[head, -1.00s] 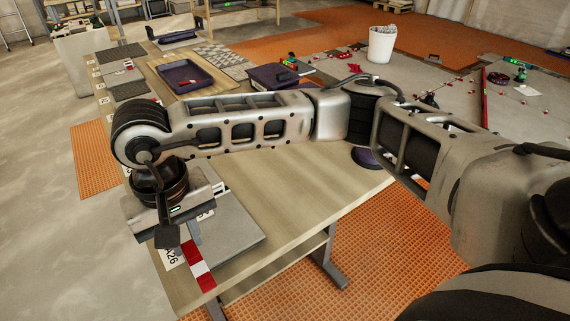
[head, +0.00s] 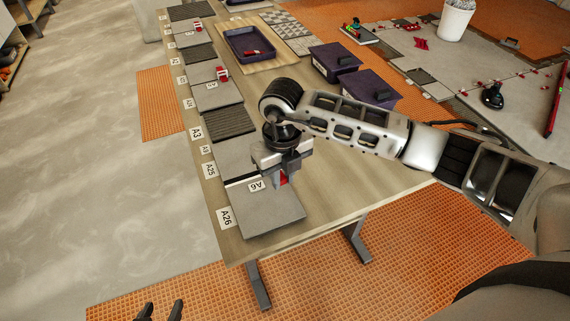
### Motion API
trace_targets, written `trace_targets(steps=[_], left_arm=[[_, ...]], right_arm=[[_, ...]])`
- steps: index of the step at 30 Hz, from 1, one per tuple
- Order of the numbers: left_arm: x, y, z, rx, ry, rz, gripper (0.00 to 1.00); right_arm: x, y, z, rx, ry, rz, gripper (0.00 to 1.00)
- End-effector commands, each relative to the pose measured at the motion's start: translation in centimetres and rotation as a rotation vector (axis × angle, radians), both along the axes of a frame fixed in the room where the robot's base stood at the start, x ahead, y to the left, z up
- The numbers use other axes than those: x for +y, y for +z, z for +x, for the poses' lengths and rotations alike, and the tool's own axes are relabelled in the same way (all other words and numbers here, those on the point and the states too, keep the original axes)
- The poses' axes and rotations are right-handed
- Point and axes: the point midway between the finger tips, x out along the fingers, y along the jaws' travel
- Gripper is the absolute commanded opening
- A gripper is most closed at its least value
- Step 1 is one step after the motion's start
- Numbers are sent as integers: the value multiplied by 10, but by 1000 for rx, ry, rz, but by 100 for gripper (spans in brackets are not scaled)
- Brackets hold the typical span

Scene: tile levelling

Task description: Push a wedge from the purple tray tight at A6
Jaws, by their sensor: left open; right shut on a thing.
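My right gripper (head: 281,177) points down at the joint between two grey tiles at the near end of the table. It is shut on a red wedge (head: 284,180), of which only a small part shows. The A6 label (head: 257,186) lies just left of it, on the near tile (head: 265,212). The fingers hide how far the wedge sits in the joint. The purple tray (head: 231,45) is at the far end of the table with red wedge material (head: 253,52) in it. My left gripper (head: 160,312) is open and empty at the bottom left edge, low beside the table.
Other tile pairs along the table's left side hold red-and-white clips (head: 222,73). Two purple lidded boxes (head: 334,60) stand at the right edge. The table top (head: 345,190) right of my gripper is clear. A white bucket (head: 456,20) stands on the floor beyond.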

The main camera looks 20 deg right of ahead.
Motion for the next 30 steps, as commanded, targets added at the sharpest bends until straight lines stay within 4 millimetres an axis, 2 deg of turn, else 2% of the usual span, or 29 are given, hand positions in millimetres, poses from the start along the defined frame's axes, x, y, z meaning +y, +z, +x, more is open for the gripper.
trace_targets(steps=[5, 11, 24, 30], left_arm=[[2, 0, 1, 2, -1, 9, 44], [2, -6, 3, -2, -2, 9, 44], [-3, -19, 4, -12, -7, -14, 44], [-5, -21, 1, -11, -8, -25, 44]], right_arm=[[-6, -3, 0, 0, -126, 0, 0], [-6, -13, 0, 0, -129, 0, 0], [-6, -53, 0, 0, -127, 0, 0], [-6, -60, 0, -1, -126, 2, 0]])
